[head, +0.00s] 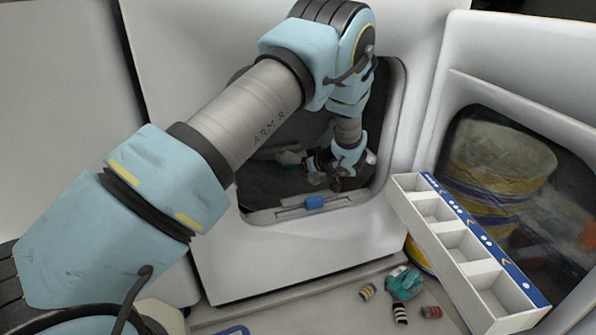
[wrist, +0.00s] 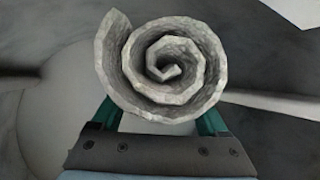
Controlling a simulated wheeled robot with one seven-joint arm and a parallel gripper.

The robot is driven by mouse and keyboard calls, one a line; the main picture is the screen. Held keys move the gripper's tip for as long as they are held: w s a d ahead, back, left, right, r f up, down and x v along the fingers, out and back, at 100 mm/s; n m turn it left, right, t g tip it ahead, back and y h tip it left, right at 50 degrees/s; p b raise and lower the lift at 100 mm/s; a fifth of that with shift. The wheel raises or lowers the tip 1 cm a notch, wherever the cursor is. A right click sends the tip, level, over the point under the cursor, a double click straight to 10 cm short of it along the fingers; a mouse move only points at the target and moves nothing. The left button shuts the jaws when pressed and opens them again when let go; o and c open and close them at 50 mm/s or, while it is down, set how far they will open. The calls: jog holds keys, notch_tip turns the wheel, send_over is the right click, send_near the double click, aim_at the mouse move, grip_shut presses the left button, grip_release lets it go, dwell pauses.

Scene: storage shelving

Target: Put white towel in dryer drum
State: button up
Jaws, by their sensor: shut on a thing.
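The white towel is rolled into a spiral and fills the upper middle of the wrist view (wrist: 165,70). My gripper (wrist: 157,120) is shut on it, with a green finger on each side of the roll. In the head view my gripper (head: 320,168) is inside the round-cornered opening of the white dryer (head: 290,245), in its dark drum (head: 268,185). A pale patch at the gripper's left (head: 289,157) appears to be the towel. My arm hides the upper left of the opening. Whether the towel touches the drum wall cannot be told.
At right, a white panel with a dark window (head: 530,225) shows a yellow bucket (head: 500,160). A white divided tray (head: 440,235) stands before it. Small striped cylinders (head: 400,314) and a teal item (head: 404,283) lie below.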

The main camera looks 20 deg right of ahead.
jog(key=shift+f, duration=0.9)
jog(key=shift+f+b, duration=0.25)
jog(key=shift+b, duration=0.2)
jog(key=o, duration=1.5)
jog(key=shift+r, duration=0.15)
jog(key=shift+r+p, duration=0.25)
jog(key=shift+p, duration=0.3)
jog(key=p+v, duration=0.1)
jog(key=v, duration=1.1)
jog(key=shift+f+p, duration=0.15)
jog(key=shift+p, duration=0.2)
jog(key=shift+s+a, duration=0.1)
jog(key=shift+s, duration=0.05)
